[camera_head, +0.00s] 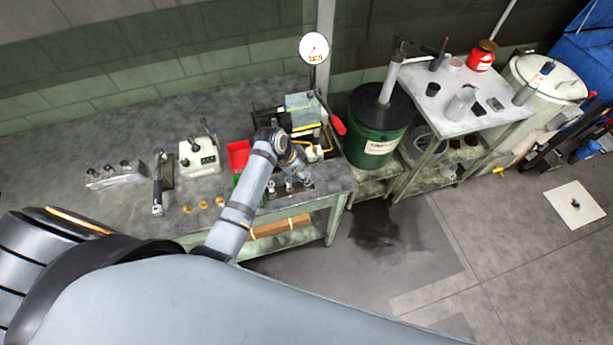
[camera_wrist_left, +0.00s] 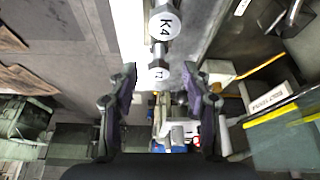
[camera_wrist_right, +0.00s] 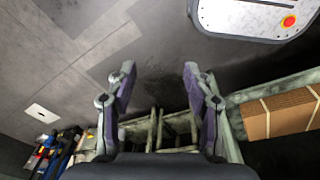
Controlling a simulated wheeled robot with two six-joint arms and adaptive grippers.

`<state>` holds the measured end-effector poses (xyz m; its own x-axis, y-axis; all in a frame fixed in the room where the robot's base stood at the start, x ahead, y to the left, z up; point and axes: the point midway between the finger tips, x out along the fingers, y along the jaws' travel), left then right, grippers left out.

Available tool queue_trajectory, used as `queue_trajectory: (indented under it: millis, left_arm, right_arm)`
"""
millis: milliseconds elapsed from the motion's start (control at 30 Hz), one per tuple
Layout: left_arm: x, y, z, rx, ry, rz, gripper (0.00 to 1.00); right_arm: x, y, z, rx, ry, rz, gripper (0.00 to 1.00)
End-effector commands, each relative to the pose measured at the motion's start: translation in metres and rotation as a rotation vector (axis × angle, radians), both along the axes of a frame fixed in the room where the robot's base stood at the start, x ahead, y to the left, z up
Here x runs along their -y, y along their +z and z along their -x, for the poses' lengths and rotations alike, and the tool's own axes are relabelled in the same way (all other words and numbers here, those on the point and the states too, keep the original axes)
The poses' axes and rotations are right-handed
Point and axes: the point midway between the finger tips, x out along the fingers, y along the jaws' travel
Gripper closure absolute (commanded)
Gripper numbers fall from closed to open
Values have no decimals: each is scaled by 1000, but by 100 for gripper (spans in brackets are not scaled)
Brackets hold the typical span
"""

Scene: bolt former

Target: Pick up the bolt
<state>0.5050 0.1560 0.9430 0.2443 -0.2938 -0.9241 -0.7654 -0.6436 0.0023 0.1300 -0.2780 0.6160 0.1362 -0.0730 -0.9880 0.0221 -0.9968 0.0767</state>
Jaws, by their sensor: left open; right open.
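Silver bolts stand in a row near the bench's front right edge, beside my left arm in the head view (camera_head: 289,184). In the left wrist view, a bolt marked K4 (camera_wrist_left: 164,24) is at the top, and a second bolt (camera_wrist_left: 158,73) with an unclear mark lies between the fingertips in the picture. My left gripper (camera_wrist_left: 159,82) is open above the bolts; contact cannot be told. Its fingers are partly hidden in the head view. My right gripper (camera_wrist_right: 158,76) is open and empty, with floor behind it; it does not show in the head view.
On the bench (camera_head: 110,215), a red bin (camera_head: 238,155), a dial gauge (camera_head: 314,48) and brass pieces (camera_head: 203,205) surround my left arm. A green drum (camera_head: 378,130) stands right of the bench. Wrapped cardboard (camera_wrist_right: 285,112) lies on the lower shelf.

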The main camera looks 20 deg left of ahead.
Motion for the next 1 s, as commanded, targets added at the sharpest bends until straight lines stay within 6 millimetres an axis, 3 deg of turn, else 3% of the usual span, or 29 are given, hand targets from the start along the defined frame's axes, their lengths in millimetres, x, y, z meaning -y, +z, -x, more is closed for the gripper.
queue_trajectory:
  millis: [33, 200, 400, 767, 1000]
  left_arm:
    - [4, -3, -1, -3, -1, 1, 51]
    - [8, -22, -6, 0, 0, 0, 51]
    - [8, -24, -6, 1, -1, -1, 51]
    - [8, -24, -6, 1, -1, -1, 98]
    - [8, -23, -6, 2, 0, -1, 100]
  right_arm:
    - [-1, 8, 2, -3, -1, -1, 48]
    - [-2, 6, 22, -34, -2, -2, 48]
    - [-2, 5, 35, -54, -3, -2, 48]
    - [0, 6, 22, -33, -1, 0, 48]
    - [2, 6, 22, -34, -1, 3, 48]
